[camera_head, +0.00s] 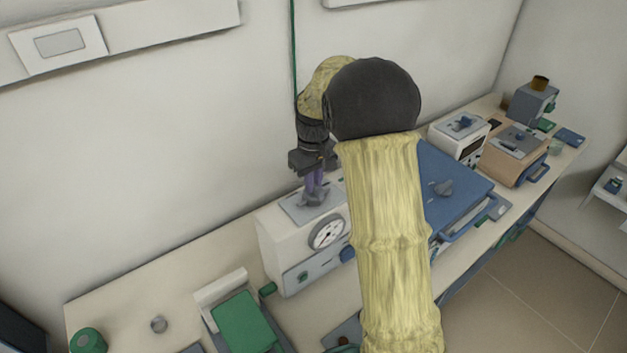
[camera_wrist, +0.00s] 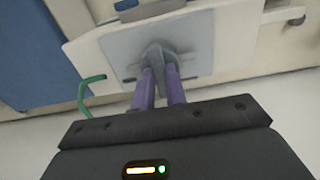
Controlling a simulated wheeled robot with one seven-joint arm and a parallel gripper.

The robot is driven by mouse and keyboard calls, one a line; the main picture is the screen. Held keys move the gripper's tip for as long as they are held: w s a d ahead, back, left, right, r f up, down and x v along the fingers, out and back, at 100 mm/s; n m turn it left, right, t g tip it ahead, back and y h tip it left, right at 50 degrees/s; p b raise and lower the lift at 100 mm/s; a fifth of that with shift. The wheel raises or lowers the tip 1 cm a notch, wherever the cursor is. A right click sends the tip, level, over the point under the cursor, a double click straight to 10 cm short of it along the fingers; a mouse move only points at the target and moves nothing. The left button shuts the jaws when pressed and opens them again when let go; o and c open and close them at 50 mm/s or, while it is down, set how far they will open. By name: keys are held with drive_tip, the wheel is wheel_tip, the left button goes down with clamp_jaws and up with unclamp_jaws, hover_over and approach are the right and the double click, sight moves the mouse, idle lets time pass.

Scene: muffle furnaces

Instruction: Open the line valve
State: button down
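A grey handle (camera_head: 314,198), which looks like the line valve, stands on a pale grey plate on top of a white unit (camera_head: 283,243) with a round dial. The wrist view shows the handle (camera_wrist: 157,52) upright on its plate (camera_wrist: 195,45). My gripper (camera_head: 315,184) points down at it from above. Its two purple fingers (camera_wrist: 158,80) are close together, with the handle between their tips, and appear shut on it. The fingertips partly hide the handle. My forearm covers the right part of the white unit in the head view.
A blue box (camera_head: 455,190) with a front handle stands just right of the white unit. Further right are a white device (camera_head: 459,137) and a tan box (camera_head: 513,156). A green tray (camera_head: 243,322) lies at the front left. The wall (camera_head: 150,140) is close behind.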

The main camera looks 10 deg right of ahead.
drive_tip(key=shift+m, duration=0.3)
drive_tip(key=m+p, duration=0.1)
drive_tip(key=m, duration=0.2)
drive_tip(key=shift+r+m, duration=0.1)
drive_tip(key=shift+m, duration=0.3)
drive_tip(key=m+p, duration=0.1)
drive_tip(key=m, duration=0.3)
drive_tip(key=shift+m+p, duration=0.3)
drive_tip(key=m+p, duration=0.1)
drive_tip(key=m, duration=0.3)
drive_tip(key=shift+m, duration=0.3)
drive_tip(key=shift+w+m+p, duration=0.1)
drive_tip(key=shift+m+p, duration=0.95)
drive_tip(key=shift+m, duration=1.25)
drive_tip(key=c, duration=1.4)
unclamp_jaws()
drive_tip(key=shift+c, duration=0.2)
